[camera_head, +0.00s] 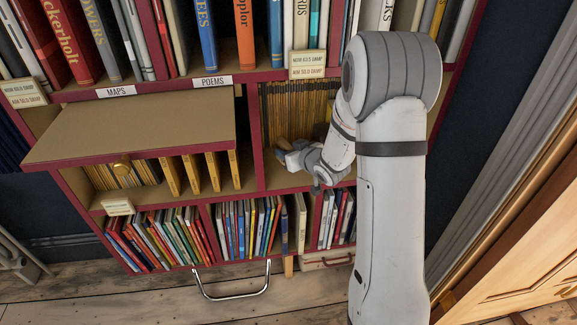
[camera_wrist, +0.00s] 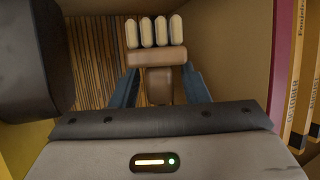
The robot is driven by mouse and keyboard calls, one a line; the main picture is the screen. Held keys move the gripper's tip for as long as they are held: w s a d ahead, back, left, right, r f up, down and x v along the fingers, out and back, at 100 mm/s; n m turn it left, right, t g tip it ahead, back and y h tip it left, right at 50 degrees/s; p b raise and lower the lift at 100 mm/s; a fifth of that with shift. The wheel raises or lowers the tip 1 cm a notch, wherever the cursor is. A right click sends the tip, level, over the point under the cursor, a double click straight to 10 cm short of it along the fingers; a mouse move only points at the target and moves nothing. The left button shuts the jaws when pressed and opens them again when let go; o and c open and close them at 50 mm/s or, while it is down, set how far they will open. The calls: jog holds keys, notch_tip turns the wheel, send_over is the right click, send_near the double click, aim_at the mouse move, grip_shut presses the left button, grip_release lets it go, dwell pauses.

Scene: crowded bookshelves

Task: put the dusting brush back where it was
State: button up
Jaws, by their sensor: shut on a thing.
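The dusting brush shows in the wrist view as a brown wooden head (camera_wrist: 157,57) with several cream bristle tufts. Its short handle sits between the two blue-grey fingers of my gripper (camera_wrist: 159,78), which is shut on it. The bristles point away from me, into a shelf compartment. In the head view my gripper (camera_head: 287,157) is at the middle-right compartment, near its lower left part. The brush is small and mostly hard to make out there. Whether it touches the compartment floor, I cannot tell.
Thin yellow-brown spines (camera_head: 290,105) line the compartment's back. A flat board (camera_head: 140,125) juts out at left under the MAPS label (camera_head: 116,91). Books (camera_head: 245,228) fill the lower shelf. Yellow spines (camera_wrist: 300,95) and a red shelf edge stand close at right in the wrist view.

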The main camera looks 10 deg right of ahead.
jog(key=shift+f+b, duration=0.5)
jog(key=shift+f, duration=1.85)
jog(key=shift+f, duration=0.15)
jog(key=o, duration=1)
